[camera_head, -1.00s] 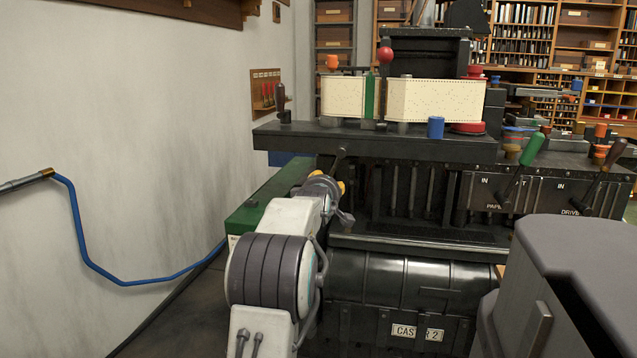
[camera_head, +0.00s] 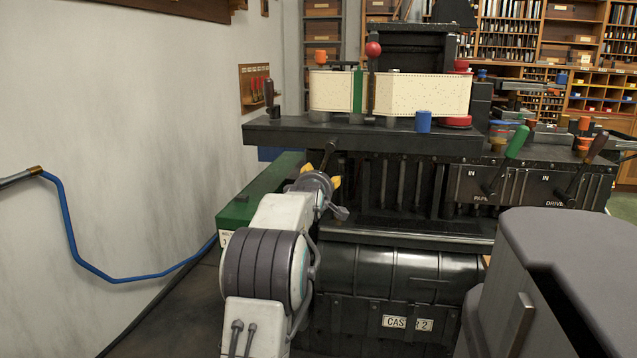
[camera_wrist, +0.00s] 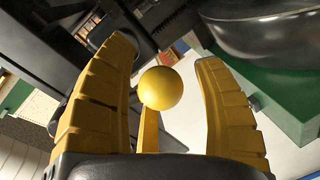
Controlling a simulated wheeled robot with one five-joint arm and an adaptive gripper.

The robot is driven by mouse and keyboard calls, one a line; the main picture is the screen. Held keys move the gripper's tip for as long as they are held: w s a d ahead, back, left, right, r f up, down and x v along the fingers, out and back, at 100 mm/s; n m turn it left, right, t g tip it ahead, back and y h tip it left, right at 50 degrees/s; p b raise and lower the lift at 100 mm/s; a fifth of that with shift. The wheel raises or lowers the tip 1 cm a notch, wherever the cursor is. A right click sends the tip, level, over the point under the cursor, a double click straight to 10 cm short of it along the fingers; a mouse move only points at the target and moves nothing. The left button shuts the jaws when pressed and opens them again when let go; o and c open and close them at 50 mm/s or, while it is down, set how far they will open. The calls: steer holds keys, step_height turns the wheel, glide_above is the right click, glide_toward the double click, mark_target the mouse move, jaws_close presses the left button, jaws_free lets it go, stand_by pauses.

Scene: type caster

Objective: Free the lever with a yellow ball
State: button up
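The yellow ball (camera_wrist: 160,88) shows in the wrist view between the two yellow fingers of my gripper (camera_wrist: 166,56). A clear gap separates it from the right finger; it looks very near the left one, and I cannot tell whether they touch. A yellow strip runs down below the ball; I cannot tell whether it is the lever's stem. In the head view my gripper (camera_head: 321,175), open, is at the left front of the black casting machine (camera_head: 400,272), just under a dark rod (camera_head: 328,150). I cannot make out the ball there.
A black shelf (camera_head: 360,143) of the machine overhangs my gripper. A green box (camera_head: 262,192) lies to the left. Levers with green (camera_head: 517,141) and brown (camera_head: 592,147) handles stand at the right. A blue hose (camera_head: 85,262) hangs along the left wall.

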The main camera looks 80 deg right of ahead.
steer(key=shift+a+r, duration=0.1)
steer(key=shift+r, duration=0.05)
steer(key=shift+a, duration=0.2)
steer(key=v, duration=1.1)
steer(key=shift+a, duration=0.2)
stand_by(0.6)
